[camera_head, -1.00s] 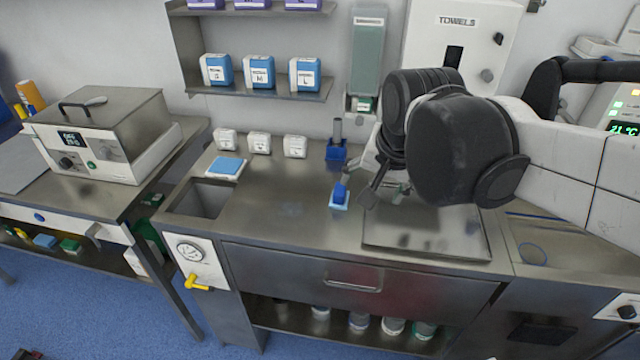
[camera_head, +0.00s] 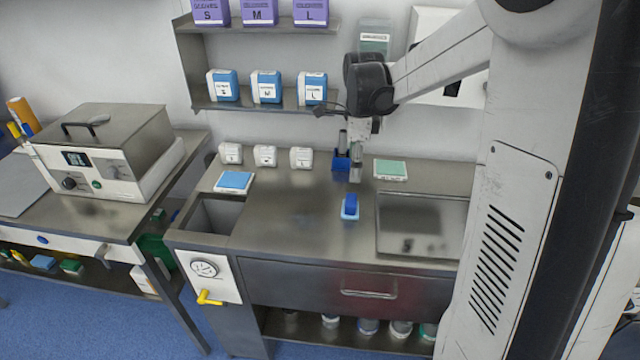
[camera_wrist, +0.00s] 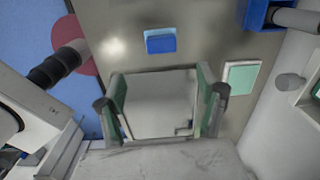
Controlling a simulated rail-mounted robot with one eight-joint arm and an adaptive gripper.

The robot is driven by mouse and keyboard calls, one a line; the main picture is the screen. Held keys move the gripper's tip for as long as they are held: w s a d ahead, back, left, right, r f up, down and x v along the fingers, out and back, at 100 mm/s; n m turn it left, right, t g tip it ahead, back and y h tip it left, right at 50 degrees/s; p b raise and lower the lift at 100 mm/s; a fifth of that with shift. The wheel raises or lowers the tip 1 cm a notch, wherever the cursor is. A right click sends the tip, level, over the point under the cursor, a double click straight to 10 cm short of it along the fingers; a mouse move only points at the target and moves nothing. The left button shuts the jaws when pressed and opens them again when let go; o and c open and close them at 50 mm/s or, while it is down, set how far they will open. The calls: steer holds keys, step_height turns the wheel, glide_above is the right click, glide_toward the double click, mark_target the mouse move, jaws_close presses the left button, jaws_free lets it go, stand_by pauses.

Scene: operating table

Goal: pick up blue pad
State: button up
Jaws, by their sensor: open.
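A flat blue pad (camera_head: 235,180) lies on a white base at the bench's back left, beside the sink opening. A second blue piece, a small block (camera_head: 350,205) on a light blue base, lies mid-bench left of the steel tray; it also shows at the top of the wrist view (camera_wrist: 160,42). My gripper (camera_head: 356,172) hangs over the back of the bench, in front of the blue holder. In the wrist view its two green-sided fingers (camera_wrist: 163,98) are spread apart, with nothing gripped between them. The flat blue pad is not seen there.
A green pad (camera_head: 391,169) on a white base lies behind the steel tray (camera_head: 420,240). A blue holder (camera_head: 342,162) with a grey cylinder stands at the back. Several white boxes (camera_head: 265,156) line the wall below shelves. The bench between the sink and blue block is clear.

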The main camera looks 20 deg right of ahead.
mark_target(351, 199)
steer(key=shift+m, duration=0.4)
steer(key=f, duration=0.9)
steer(key=f+p, duration=0.1)
steer(key=f, duration=0.4)
steer(key=shift+w+d+f, duration=0.1)
steer(key=shift+w+f, duration=0.15)
steer(key=c, duration=1.3)
steer(key=shift+c, duration=0.3)
steer(key=shift+r, duration=0.2)
step_height(351, 199, up, 4)
steer(key=shift+f, duration=0.1)
steer(key=s+a+r, duration=0.2)
steer(key=a+r, duration=0.1)
steer(key=a, duration=0.2)
steer(key=s+a+r+b, duration=0.1)
steer(key=s+a+r, duration=0.2)
steer(key=a+r, duration=0.1)
steer(key=shift+a, duration=0.75)
